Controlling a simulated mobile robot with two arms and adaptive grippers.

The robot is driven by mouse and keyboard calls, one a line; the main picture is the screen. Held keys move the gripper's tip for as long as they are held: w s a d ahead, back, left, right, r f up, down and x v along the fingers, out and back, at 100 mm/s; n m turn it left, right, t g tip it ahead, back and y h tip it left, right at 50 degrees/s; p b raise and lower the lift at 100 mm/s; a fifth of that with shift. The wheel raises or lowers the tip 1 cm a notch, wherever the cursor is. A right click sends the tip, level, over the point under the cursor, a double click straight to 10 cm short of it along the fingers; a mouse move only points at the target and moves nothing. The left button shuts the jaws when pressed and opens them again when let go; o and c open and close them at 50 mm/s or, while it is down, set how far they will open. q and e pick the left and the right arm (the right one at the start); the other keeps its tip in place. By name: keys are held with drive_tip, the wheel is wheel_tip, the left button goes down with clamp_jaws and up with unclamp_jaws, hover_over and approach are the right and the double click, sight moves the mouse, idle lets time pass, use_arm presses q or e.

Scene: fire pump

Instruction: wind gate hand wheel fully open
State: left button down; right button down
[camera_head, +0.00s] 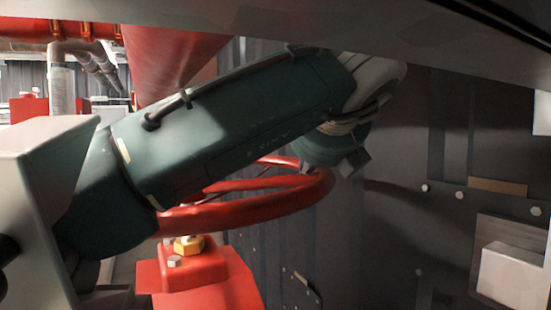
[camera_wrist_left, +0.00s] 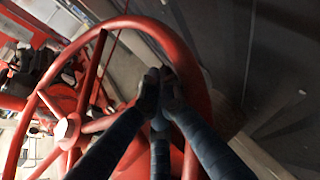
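The red hand wheel (camera_head: 255,211) lies roughly level above a red valve body (camera_head: 190,270) with a brass nut, partly hidden behind my left arm in the head view. In the left wrist view the wheel (camera_wrist_left: 104,42) shows its rim, spokes and hub. My left gripper (camera_wrist_left: 161,80) has its dark fingers drawn together at the tips, across the inner edge of the rim. I cannot tell whether the fingers touch the rim, and no rim shows enclosed between them. In the head view the gripper is mostly hidden at the wheel's right side. My right gripper is not in view.
A large red pipe (camera_head: 170,55) runs behind my arm. A dark panelled wall (camera_head: 420,190) with bolts stands close on the right, bearing a pale box (camera_head: 512,275). A grey overhead surface (camera_head: 300,20) crosses the top. Room beside the wheel is tight.

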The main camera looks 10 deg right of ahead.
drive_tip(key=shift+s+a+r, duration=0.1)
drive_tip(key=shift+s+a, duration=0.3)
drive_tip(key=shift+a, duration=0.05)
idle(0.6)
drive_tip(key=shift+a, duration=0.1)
